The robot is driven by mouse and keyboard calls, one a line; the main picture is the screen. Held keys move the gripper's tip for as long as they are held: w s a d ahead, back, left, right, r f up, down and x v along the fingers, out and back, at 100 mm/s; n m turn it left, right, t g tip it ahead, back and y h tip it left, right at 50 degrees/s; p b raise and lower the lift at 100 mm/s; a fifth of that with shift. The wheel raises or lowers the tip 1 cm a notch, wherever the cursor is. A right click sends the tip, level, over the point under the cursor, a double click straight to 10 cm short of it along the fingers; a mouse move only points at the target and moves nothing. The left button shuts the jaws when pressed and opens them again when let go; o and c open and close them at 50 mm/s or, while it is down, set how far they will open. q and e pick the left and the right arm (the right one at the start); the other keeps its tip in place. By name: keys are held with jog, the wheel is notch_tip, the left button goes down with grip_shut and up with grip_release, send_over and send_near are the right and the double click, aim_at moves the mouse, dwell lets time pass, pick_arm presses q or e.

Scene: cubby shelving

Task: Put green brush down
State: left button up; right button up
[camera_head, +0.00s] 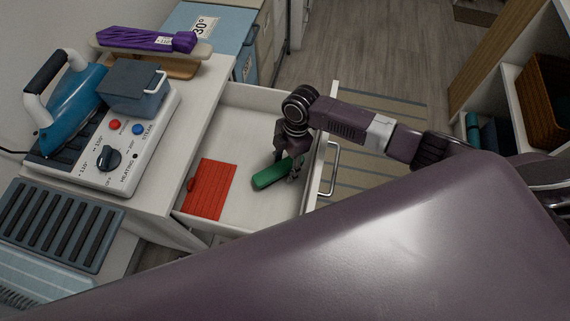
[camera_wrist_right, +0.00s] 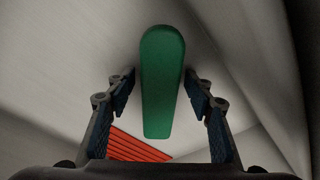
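The green brush (camera_head: 268,176) lies in the open white drawer (camera_head: 237,108), beside a red ribbed mat (camera_head: 210,190). In the right wrist view the brush (camera_wrist_right: 162,80) points lengthwise away from me, between my fingers. My right gripper (camera_head: 287,168) is down inside the drawer at the brush's right end. In the wrist view its two fingers (camera_wrist_right: 160,85) stand apart on either side of the brush, with narrow gaps showing. The brush's underside is hidden, so I cannot tell whether it lies flat. My left gripper is not in view.
A blue iron (camera_head: 74,105) and its control station (camera_head: 120,150) stand on the counter left of the drawer. A purple folded cloth (camera_head: 145,40) lies behind them. The drawer front with its handle (camera_head: 333,168) is right of the gripper. Shelving with a basket stands far right.

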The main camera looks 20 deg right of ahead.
jog(key=shift+d+r, duration=0.1)
jog(key=shift+r, duration=0.35)
notch_tip(320, 180, up, 11)
jog(key=d, duration=0.2)
jog(key=shift+w+r, duration=0.15)
jog(key=shift+w, duration=0.15)
jog(key=shift+p, duration=0.3)
